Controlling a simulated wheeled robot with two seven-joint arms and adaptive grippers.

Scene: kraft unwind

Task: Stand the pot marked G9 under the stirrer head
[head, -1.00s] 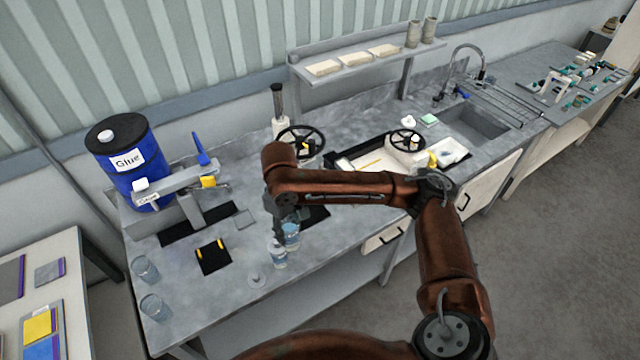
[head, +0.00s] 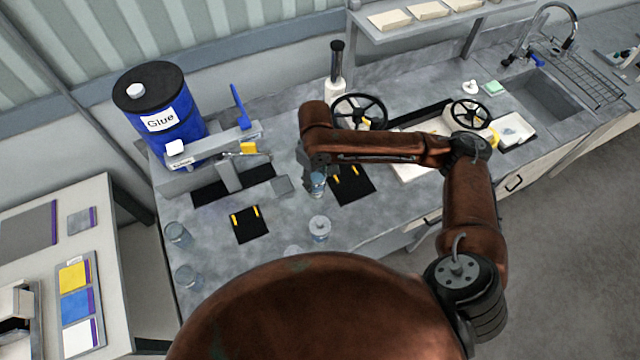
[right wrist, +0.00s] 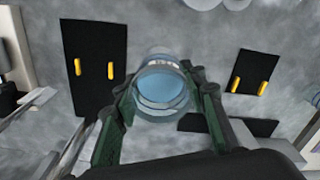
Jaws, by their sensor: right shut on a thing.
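My right gripper (head: 314,182) is shut on a clear pot with blue contents (head: 318,188), left of a black pad with yellow marks (head: 352,186). In the right wrist view the fingers (right wrist: 163,105) sit on both sides of the pot (right wrist: 160,88). Its label is too small to read, so I cannot tell if it is G9. Another lidded pot (head: 320,228) stands on the bench nearer me. A further one (head: 293,251) is partly hidden behind my arm. I cannot pick out the stirrer head with certainty. My left gripper is not in view.
A blue glue drum (head: 162,118) stands at the back left behind a grey arm-like fixture (head: 215,150). Another yellow-marked black pad (head: 250,223) lies before it. Two clear glasses (head: 178,235) (head: 188,278) stand at the bench's left edge. A black handwheel (head: 359,112) is behind my right arm.

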